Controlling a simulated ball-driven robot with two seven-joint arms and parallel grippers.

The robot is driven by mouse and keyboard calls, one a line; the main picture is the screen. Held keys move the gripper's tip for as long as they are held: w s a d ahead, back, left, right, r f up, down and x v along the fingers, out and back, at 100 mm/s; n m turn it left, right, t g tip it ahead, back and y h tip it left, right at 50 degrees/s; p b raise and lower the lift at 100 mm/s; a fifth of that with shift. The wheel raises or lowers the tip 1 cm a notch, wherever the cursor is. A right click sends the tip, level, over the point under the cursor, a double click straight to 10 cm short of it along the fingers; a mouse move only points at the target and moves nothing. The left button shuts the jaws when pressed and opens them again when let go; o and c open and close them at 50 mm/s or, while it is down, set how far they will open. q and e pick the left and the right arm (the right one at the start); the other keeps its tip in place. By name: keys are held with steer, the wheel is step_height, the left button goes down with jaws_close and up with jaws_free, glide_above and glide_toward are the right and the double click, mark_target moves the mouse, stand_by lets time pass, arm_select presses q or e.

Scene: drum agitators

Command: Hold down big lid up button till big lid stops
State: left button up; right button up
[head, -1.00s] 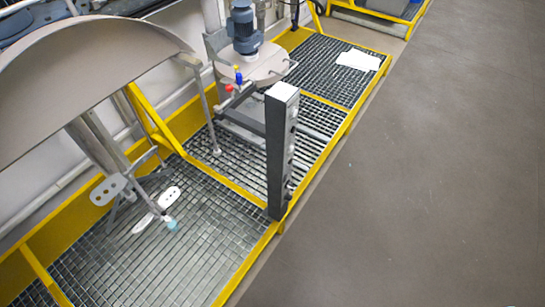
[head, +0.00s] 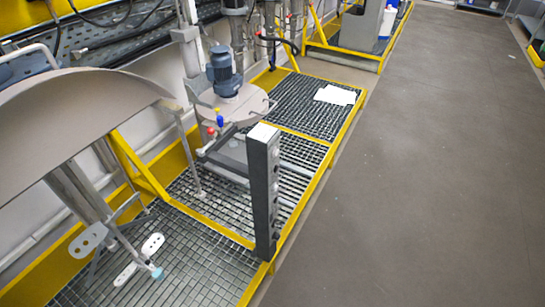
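A tall dark control post (head: 263,190) with a pale top stands upright at the outer edge of the grated platform. Small round controls run down its right side, too small to tell which one is the big lid up button. A large grey-brown curved lid (head: 75,125) fills the left of the head view, seen from its broad side. A smaller round lid (head: 235,103) with a blue motor (head: 224,72) on it sits behind the post. Neither of my grippers shows in the head view.
The grating (head: 185,250) is framed by yellow edges and yellow braces. White sheets (head: 335,95) lie on the far grating. Open grey floor (head: 420,190) spreads to the right. Another yellow-framed platform (head: 345,52) stands farther back.

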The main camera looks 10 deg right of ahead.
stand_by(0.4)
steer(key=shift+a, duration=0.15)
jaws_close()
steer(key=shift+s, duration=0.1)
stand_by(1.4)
